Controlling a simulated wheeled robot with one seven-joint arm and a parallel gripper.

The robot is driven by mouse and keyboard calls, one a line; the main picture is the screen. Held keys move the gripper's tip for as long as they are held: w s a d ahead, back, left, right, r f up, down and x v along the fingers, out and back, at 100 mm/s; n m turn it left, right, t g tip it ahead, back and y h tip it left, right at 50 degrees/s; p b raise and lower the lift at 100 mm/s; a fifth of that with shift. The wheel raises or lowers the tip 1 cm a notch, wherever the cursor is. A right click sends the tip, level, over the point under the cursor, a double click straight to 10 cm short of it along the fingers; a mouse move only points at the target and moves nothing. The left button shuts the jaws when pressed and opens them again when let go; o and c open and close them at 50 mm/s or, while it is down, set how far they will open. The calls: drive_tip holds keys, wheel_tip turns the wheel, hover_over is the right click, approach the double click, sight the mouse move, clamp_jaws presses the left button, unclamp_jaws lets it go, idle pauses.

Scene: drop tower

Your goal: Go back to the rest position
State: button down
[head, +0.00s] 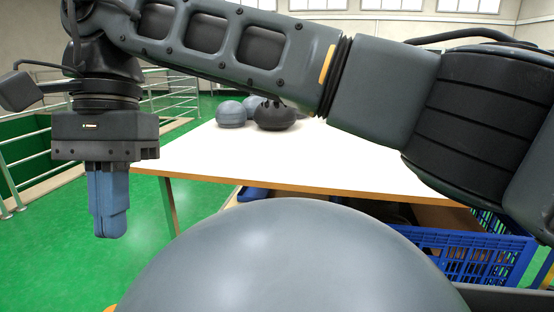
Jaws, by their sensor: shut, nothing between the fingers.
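My gripper (108,205) hangs at the left of the head view, pointing down. Its blue fingers are together with nothing seen between them. It is beside the left edge of the white table (330,160), over the green floor as seen from here. My arm stretches across the top of the view from the right side to the gripper and hides part of the table and the room behind.
Blue-grey rounded objects (231,114) and a dark rounded one (274,116) stand on the table's far part. A blue crate (480,258) is below the table at the right. Metal railings (172,98) stand at the left. Green floor (50,265) is clear at the left.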

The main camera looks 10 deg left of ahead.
wheel_tip(320, 180, up, 9)
drive_tip(key=p, duration=0.8)
